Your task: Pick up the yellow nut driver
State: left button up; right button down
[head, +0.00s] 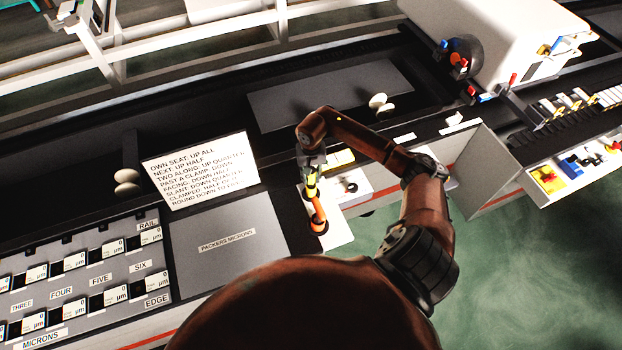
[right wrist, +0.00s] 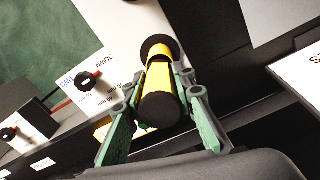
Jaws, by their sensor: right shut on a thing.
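The yellow nut driver (right wrist: 158,78) has a yellow body with black ends. In the right wrist view it sits between the green-padded fingers of my right gripper (right wrist: 160,92), which is shut on it. In the head view the right gripper (head: 312,163) is above the bench, with the yellow nut driver (head: 311,186) just below it. An orange piece (head: 319,214) shows directly below the yellow part; I cannot tell whether it belongs to the driver. Whether the driver's lower end touches anything is unclear. My left gripper is not in view.
Labelled slots fill the lower left. A panel with a black knob (head: 351,187) is close on the right. A large white housing (head: 500,35) stands at upper right.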

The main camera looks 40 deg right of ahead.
jog(key=shift+r, duration=0.1)
notch_tip(320, 180, up, 9)
jog(key=b, duration=0.2)
jog(key=shift+b, duration=0.4)
jog(key=shift+r, duration=0.4)
jog(key=c, duration=2.2)
grip_release()
jog(key=c, duration=0.5)
jog(key=shift+c, duration=0.2)
